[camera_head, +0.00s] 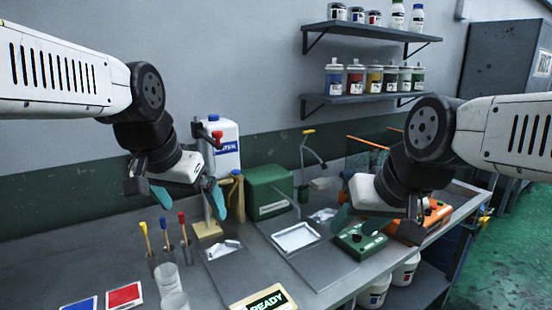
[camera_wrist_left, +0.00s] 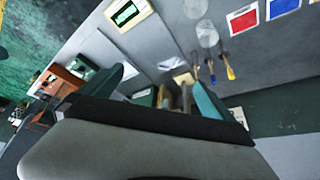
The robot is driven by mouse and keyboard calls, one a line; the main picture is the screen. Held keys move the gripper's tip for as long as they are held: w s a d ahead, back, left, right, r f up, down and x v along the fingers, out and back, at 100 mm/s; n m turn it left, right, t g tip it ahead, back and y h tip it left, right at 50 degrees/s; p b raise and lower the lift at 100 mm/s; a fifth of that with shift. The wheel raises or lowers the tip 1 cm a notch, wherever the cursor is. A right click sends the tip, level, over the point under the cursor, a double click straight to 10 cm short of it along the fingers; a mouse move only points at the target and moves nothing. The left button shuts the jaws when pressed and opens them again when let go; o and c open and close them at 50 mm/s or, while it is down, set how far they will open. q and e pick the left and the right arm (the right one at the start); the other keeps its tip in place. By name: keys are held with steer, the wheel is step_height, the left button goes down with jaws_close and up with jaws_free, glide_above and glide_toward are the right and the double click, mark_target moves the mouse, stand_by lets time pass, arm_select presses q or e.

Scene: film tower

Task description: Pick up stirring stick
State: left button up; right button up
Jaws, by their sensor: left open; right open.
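Three thin sticks stand upright in a dark holder at the left of the bench in the head view: a yellow-topped stick (camera_head: 145,238), a blue-topped stick (camera_head: 164,232) and a red-topped stick (camera_head: 183,227). I cannot tell which is the stirring stick. In the left wrist view the yellow-topped stick (camera_wrist_left: 229,68) and its neighbours lie beyond the fingers. My left gripper (camera_head: 188,198) is open and empty, above the bench and apart from the sticks; it also shows in the left wrist view (camera_wrist_left: 162,92). My right gripper (camera_head: 362,220) is open above the bench's right part, near a green box.
Clear cups (camera_head: 168,280) stand in front of the sticks. Red (camera_head: 124,296) and blue cards lie nearby. A white bottle (camera_head: 222,150) and green box (camera_head: 268,190) stand behind. A white tray (camera_head: 296,237) and READY sign (camera_head: 265,300) lie right of the sticks.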

arm_select(q)
steer(key=s, duration=0.1)
steer(key=s+d+f+n, duration=0.1)
steer(key=s+d+n+t+h, duration=0.1)
steer(key=shift+s+f, duration=0.35)
steer(key=shift+c, duration=0.4)
steer(key=shift+s+d+f, duration=0.1)
steer(key=shift+s, duration=0.05)
steer(key=c, duration=1.1)
steer(key=w+a+g, duration=0.1)
steer(key=w+a, duration=0.1)
steer(key=w, duration=0.1)
steer(key=w+a+g, duration=0.1)
steer(key=w+a, duration=0.1)
steer(key=w, duration=0.2)
steer(key=w+a+f+n+y, duration=0.1)
steer(key=w+a, duration=0.1)
steer(key=w, duration=0.2)
steer(key=shift+a+g, duration=0.4)
steer(key=shift+c, duration=0.7)
steer(key=g+y, duration=0.1)
steer(key=g, duration=0.2)
glide_above(164, 229)
steer(key=shift+n, duration=0.3)
steer(key=f, duration=0.9)
steer(key=shift+w, duration=0.2)
steer(key=shift+w+a+f, duration=0.15)
steer(key=shift+a+f, duration=0.05)
steer(key=shift+f, duration=3.9)
